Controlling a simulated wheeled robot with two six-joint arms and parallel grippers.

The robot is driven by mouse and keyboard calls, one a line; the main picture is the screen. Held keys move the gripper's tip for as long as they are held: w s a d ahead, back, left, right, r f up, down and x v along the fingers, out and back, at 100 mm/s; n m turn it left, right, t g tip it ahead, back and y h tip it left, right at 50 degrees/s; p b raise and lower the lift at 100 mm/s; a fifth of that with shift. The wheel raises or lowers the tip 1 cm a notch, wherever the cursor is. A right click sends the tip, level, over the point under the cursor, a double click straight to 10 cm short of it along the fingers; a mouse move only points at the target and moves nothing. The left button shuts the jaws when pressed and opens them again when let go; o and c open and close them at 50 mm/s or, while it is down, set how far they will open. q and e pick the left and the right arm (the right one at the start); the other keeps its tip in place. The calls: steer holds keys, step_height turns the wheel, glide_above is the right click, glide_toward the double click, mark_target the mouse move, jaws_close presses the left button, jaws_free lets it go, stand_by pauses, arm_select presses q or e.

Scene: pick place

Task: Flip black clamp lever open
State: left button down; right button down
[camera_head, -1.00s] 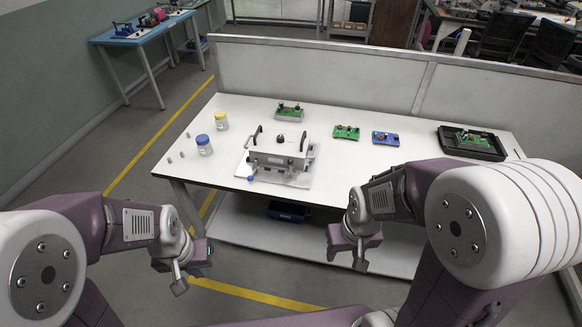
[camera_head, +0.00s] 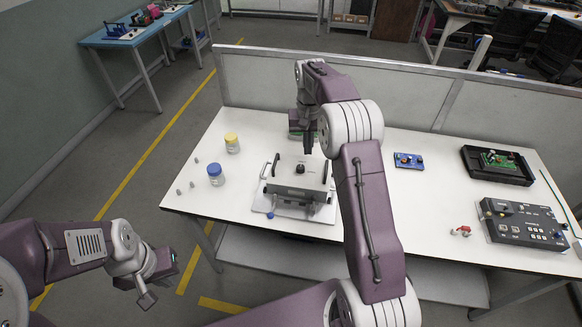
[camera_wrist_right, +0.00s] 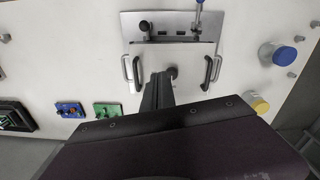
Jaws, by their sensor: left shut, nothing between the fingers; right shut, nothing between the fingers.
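A grey box-shaped fixture (camera_head: 290,192) with two upright handles stands on a white base plate near the table's front. A black knob (camera_head: 300,168) sits on its top; it also shows in the right wrist view (camera_wrist_right: 172,72). At its front edge are a black-tipped part (camera_wrist_right: 143,26) and a blue-tipped lever (camera_wrist_right: 198,6); I cannot tell for sure which part is the black clamp lever. My right gripper (camera_head: 308,150) is shut and empty above the fixture's back side, its fingers (camera_wrist_right: 158,80) pointing at the lid. My left gripper (camera_head: 147,297) is shut and empty, off the table's front left.
Two jars, blue-lidded (camera_head: 215,174) and yellow-lidded (camera_head: 232,142), stand left of the fixture. A blue board (camera_head: 408,160), a black tray (camera_head: 497,165) and a control panel (camera_head: 523,223) lie to the right. A green board (camera_wrist_right: 108,110) shows in the wrist view.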

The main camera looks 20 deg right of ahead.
mark_target(314, 201)
steer(key=shift+g, duration=0.4)
steer(key=f, duration=0.4)
steer(key=s+d+f, duration=0.1)
steer(key=f, duration=0.2)
steer(key=s+d+f+p, duration=0.1)
steer(key=f, duration=0.3)
steer(key=shift+f, duration=0.35)
steer(key=s, duration=0.1)
steer(key=s+a+f, duration=0.1)
steer(key=s+p, duration=0.1)
steer(key=shift+s+a+f, duration=0.15)
steer(key=shift+s+a, duration=0.1)
steer(key=shift+s, duration=0.05)
arm_select(q)
steer(key=r, duration=0.2)
steer(key=shift+s+d+r, duration=0.1)
steer(key=shift+s+r, duration=0.1)
steer(key=shift+r, duration=0.1)
arm_select(e)
steer(key=shift+f, duration=0.1)
arm_select(q)
steer(key=shift+f, duration=0.1)
